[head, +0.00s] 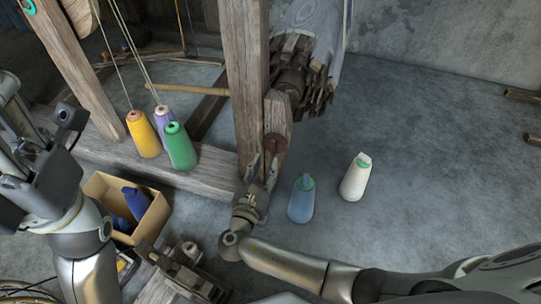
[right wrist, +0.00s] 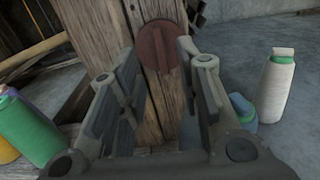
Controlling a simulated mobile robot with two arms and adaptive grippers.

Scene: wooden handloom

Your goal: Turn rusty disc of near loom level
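The rusty disc (head: 275,143) is on the loom's upright post (head: 246,90), low down, below the roller end. In the right wrist view the disc (right wrist: 161,48) is dark red-brown, with a raised bar across its middle that stands about upright. My right gripper (head: 263,165) is just in front of the disc. In the right wrist view my right gripper (right wrist: 157,55) is open, its fingers to either side of the disc, with nothing visibly held. My left gripper (head: 45,135) is at the left edge of the head view, and its fingertips are unclear.
Yellow (head: 143,134), purple (head: 162,118) and green (head: 180,147) cones stand on the loom's beam. Blue (head: 302,198) and white (head: 355,178) cones stand on the floor to the right. A cardboard box (head: 151,222) is at lower left.

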